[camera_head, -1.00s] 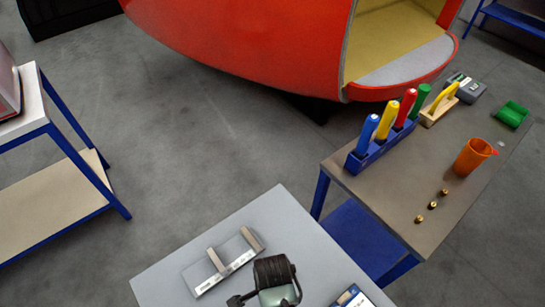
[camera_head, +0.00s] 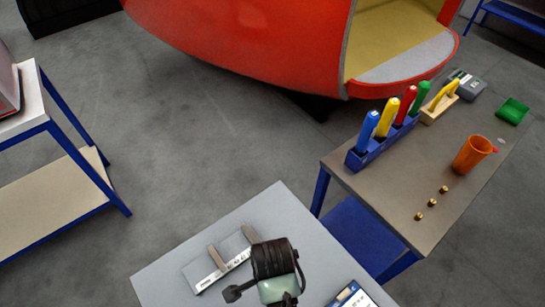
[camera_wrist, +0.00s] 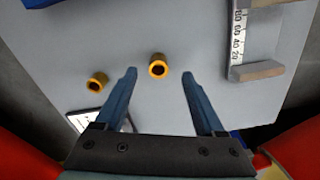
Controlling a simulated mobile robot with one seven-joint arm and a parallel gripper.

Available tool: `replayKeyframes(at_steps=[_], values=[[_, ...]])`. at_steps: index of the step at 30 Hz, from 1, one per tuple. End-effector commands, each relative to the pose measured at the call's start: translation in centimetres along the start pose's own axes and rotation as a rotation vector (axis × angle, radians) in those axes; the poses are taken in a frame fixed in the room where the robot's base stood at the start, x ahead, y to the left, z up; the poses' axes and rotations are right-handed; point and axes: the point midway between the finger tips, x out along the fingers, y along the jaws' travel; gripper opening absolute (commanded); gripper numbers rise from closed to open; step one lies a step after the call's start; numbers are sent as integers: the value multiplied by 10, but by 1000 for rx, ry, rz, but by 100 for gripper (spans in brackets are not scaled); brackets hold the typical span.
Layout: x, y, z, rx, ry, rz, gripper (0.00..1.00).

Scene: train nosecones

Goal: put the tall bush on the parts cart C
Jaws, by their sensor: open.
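Two yellow-brown bushes stand on the light grey table in the wrist view. One bush (camera_wrist: 157,66) is ahead of and between my fingertips, its dark bore facing the camera. The other bush (camera_wrist: 97,82) is to the left, outside the left finger. I cannot tell for sure which is the taller. My gripper (camera_wrist: 160,74) is open and empty, both fingers apart over the table. In the head view my arm hides these bushes and the fingers. No cart shows a readable C; a blue-framed cart (camera_head: 77,157) with a pale lower shelf stands at left.
A gauge with two grey blocks (camera_head: 220,260) lies on the light grey table (camera_head: 165,275). A brown-topped bench (camera_head: 385,205) at right holds a blue rack (camera_head: 380,144) of coloured handles, an orange cup (camera_head: 472,154) and small brass pieces (camera_head: 432,202). Open floor lies between table and left cart.

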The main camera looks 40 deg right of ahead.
Motion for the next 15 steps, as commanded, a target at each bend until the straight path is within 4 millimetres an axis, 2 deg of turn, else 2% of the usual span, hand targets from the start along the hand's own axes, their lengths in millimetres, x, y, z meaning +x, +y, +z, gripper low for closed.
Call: replayKeyframes(at_steps=[3, 6, 10, 15], values=[[-26, -2, 0, 0, 1, -6, 71], [-42, -2, 0, 0, 0, -4, 71], [-55, -1, 0, 0, 0, -1, 71], [-60, 0, 0, 0, 0, 0, 71]])
